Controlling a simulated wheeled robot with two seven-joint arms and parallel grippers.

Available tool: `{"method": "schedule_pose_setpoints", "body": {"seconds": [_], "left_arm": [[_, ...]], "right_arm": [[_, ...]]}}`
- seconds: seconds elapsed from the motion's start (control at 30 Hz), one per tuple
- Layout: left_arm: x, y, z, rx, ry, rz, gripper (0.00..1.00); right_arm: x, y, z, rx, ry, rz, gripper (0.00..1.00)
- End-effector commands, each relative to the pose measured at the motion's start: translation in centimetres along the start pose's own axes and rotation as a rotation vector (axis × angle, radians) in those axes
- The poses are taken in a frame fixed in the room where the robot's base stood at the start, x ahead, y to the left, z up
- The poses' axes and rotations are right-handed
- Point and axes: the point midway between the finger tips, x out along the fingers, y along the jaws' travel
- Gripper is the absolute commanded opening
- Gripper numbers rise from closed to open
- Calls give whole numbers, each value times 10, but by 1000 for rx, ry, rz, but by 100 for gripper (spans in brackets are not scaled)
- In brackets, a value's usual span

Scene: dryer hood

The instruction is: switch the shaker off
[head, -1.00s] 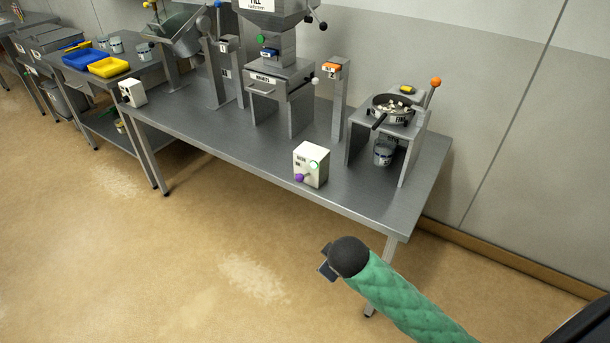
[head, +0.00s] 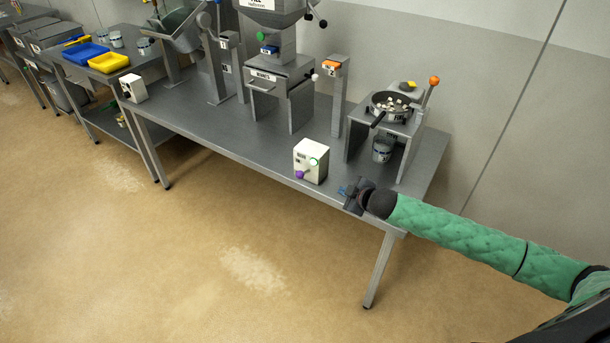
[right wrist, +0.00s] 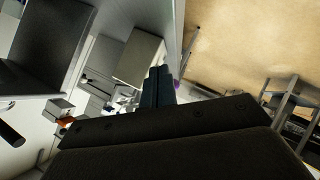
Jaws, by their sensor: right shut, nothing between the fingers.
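A small white control box (head: 311,161) stands near the front edge of the grey table. It has a purple knob (head: 299,175) low on its front and a green button or light (head: 314,162) higher up. Its label is too small to read. My right gripper (head: 346,191) is shut and empty, to the right of the box and apart from it, near the table's front right edge. In the right wrist view its fingers (right wrist: 158,88) are together, with a bit of purple just beside them. A stand (head: 415,130) with a pan (head: 390,106) is behind the gripper. My left gripper is out of view.
An orange-tipped lever (head: 434,80) rises beside the pan, and a small can (head: 382,150) stands beneath it. A post marked 2 (head: 333,100) and a hopper machine (head: 278,80) stand behind the box. Another white box (head: 133,88) is at the table's left end. The floor in front is clear.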

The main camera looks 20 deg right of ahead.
Motion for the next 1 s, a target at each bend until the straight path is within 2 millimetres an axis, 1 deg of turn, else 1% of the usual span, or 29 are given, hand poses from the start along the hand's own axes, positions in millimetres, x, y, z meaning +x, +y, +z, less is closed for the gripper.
{"method": "schedule_pose_setpoints", "body": {"seconds": [0.03,0.13,0.23,0.33,0.5,0.63,0.8,1.0], "left_arm": [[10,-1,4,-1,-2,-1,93],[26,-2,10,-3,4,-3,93],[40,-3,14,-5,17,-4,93],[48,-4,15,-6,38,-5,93],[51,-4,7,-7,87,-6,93],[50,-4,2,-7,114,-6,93],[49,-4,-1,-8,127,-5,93],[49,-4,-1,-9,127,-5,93]], "right_arm": [[3,-1,1,6,38,-8,0],[8,-6,-5,25,137,-22,0],[10,-6,-15,46,242,-30,0],[7,-4,-28,64,350,-34,0],[-5,-3,-54,88,514,-42,0],[-13,-2,-68,97,594,-45,0],[-18,-2,-74,101,635,-47,0],[-18,-2,-74,103,635,-48,0]]}}
